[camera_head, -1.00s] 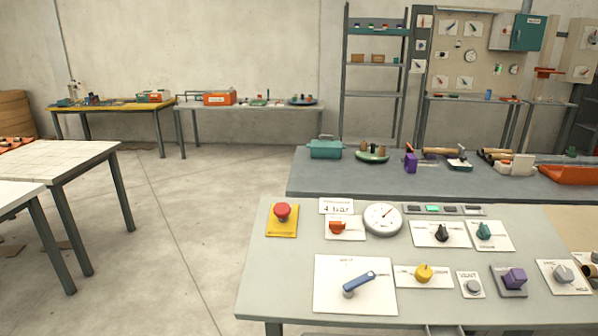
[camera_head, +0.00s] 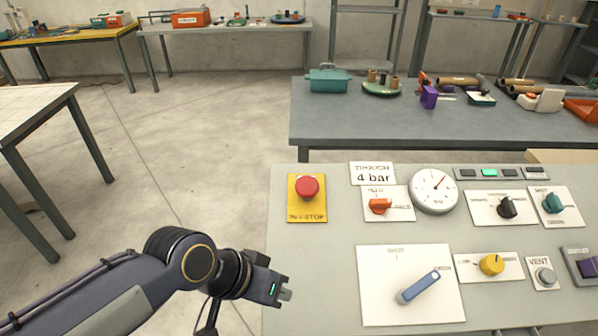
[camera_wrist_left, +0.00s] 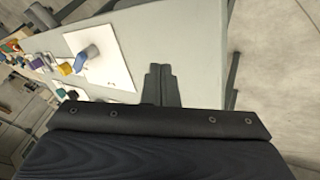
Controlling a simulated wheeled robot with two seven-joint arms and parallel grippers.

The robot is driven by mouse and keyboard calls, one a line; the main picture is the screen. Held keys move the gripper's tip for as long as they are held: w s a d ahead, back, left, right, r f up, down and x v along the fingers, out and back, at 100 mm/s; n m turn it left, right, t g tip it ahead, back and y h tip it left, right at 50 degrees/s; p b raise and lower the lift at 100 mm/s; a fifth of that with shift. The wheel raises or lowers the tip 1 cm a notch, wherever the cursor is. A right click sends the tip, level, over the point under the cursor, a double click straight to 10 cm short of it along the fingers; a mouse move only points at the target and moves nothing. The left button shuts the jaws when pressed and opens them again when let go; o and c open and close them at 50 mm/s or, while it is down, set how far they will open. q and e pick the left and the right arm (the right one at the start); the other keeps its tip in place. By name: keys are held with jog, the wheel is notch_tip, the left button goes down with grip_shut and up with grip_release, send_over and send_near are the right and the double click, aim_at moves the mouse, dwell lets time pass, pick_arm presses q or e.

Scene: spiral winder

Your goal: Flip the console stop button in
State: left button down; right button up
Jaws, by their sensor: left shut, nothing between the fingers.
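The stop button is a red mushroom knob (camera_head: 307,187) on a yellow plate (camera_head: 306,216) marked "IN = STOP". It sits at the left end of the light grey console (camera_head: 310,270) in the head view. Whether the knob is pressed in cannot be told. My left gripper (camera_head: 286,294) is near the console's left edge, in front of the stop button and apart from it. Its fingers are together and empty; they also show in the left wrist view (camera_wrist_left: 161,84), seen against the console. My right gripper is not in view.
Right of the button are a red-orange hold knob (camera_head: 379,206), a round gauge (camera_head: 433,191) and a "4 bar" sign (camera_head: 372,174). A blue lever (camera_head: 419,287) stands on a white plate right of my left gripper. A grey table (camera_head: 440,117) with parts is behind.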

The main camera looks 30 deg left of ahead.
pick_arm(q)
jog(key=shift+w, duration=0.1)
jog(key=w+a+r+m+t+h, duration=0.1)
jog(key=w+a+r+m+h, duration=0.1)
jog(key=w+a+r+m, duration=1.1)
notch_tip(320, 180, up, 3)
jog(key=shift+w+r+m+t, duration=0.2)
jog(key=shift+w+m+t, duration=0.1)
jog(key=shift+w+m, duration=0.55)
jog(key=shift+f, duration=0.1)
jog(key=p, duration=0.2)
send_near(312, 185)
jog(key=shift+h, duration=0.3)
jog(key=x, duration=0.5)
jog(key=shift+w+d, duration=0.15)
jog(key=shift+w, duration=0.05)
jog(key=shift+w+f, duration=0.1)
jog(key=shift+f, duration=0.25)
